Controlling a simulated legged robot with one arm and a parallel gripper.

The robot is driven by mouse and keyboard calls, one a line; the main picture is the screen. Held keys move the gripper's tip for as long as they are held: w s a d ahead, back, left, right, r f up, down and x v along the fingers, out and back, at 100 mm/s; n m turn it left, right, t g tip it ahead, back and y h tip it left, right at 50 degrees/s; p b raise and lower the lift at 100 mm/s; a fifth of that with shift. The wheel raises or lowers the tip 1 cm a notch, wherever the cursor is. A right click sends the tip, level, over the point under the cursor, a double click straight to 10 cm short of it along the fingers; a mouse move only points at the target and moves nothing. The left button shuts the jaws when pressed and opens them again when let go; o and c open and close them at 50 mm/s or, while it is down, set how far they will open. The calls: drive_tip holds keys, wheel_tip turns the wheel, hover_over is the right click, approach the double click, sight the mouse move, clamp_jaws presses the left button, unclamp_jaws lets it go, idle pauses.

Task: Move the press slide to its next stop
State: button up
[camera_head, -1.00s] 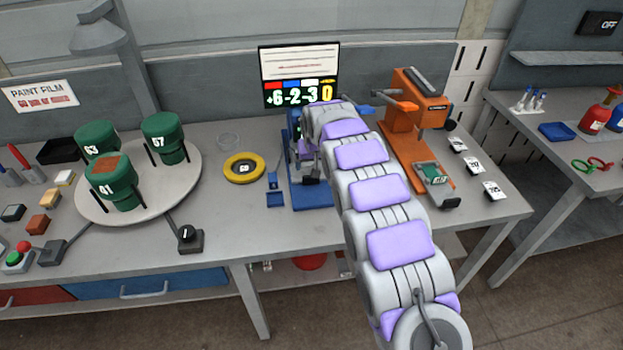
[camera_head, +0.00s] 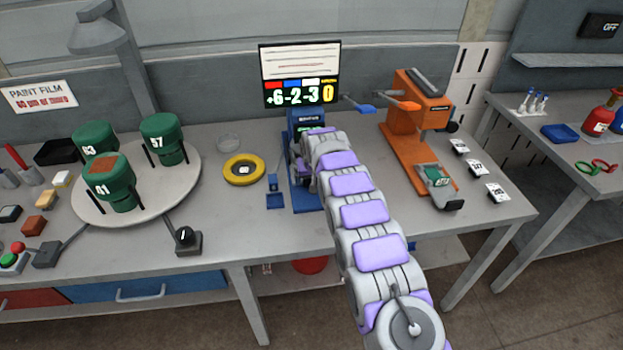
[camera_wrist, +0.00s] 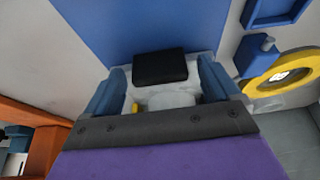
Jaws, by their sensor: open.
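In the wrist view my gripper (camera_wrist: 162,80) is open, with one blue-grey finger on each side of a black block (camera_wrist: 160,66). I cannot tell whether the fingers touch it. The block sits by a pale grey part above a blue base. In the head view the blue device (camera_head: 304,122) stands below the display, its front mostly hidden by my arm and gripper. The orange press (camera_head: 420,110) stands to the right. Its low front part carries a green piece (camera_head: 433,176) and ends in a black handle (camera_head: 454,205). Which part is the press slide is not clear.
A display (camera_head: 299,76) reads +6 -2 -3 0. A yellow ring (camera_head: 232,170) lies left of the blue device. Small numbered plates (camera_head: 477,167) lie right of the orange press.

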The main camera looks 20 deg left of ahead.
drive_tip(key=shift+c, duration=0.4)
drive_tip(key=c, duration=1.4)
drive_tip(key=shift+c, duration=0.2)
drive_tip(key=shift+s, duration=0.1)
drive_tip(key=shift+s+d+p, duration=0.65)
drive_tip(key=shift+s+d, duration=0.75)
drive_tip(key=shift+s, duration=0.9)
drive_tip(key=shift+s+d+p, duration=0.65)
drive_tip(key=shift+s+d, duration=0.8)
drive_tip(key=shift+s, duration=0.8)
drive_tip(key=shift+s+d+p, duration=0.65)
drive_tip(key=shift+s+d, duration=0.75)
drive_tip(key=shift+s, duration=0.9)
drive_tip(key=shift+s+d+f, duration=0.15)
drive_tip(key=shift+s+d, duration=0.1)
drive_tip(key=shift+s, duration=0.2)
